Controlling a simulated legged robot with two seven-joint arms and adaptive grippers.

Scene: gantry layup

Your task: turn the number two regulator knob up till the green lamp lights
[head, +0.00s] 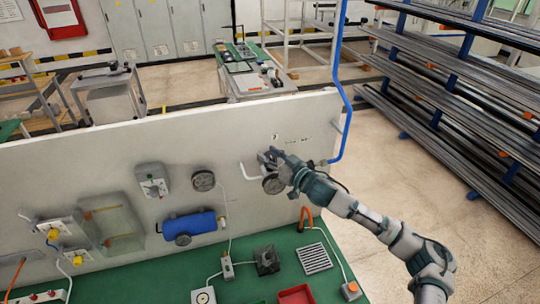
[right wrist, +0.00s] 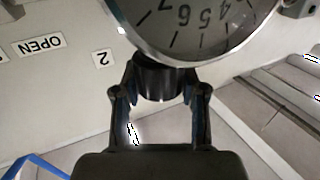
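The number two regulator knob (right wrist: 162,80) is a black cylinder below the round gauge in the right wrist view. The gauge (right wrist: 195,22) has a white face with dark numerals, upside down here; part of it is cut off. In the head view my right gripper (head: 277,160) is at the gauge (head: 273,184) and hides the knob. I cannot make out a lit green lamp. My left gripper is out of view.
The upright panel (head: 120,155) carries another gauge (head: 203,180), a blue cylinder (head: 190,225) and a clear box (head: 110,222). The green bench top (head: 325,284) below holds a red tray (head: 296,295) and a grey grille (head: 314,258). Pipe racks (head: 450,100) stand at the right.

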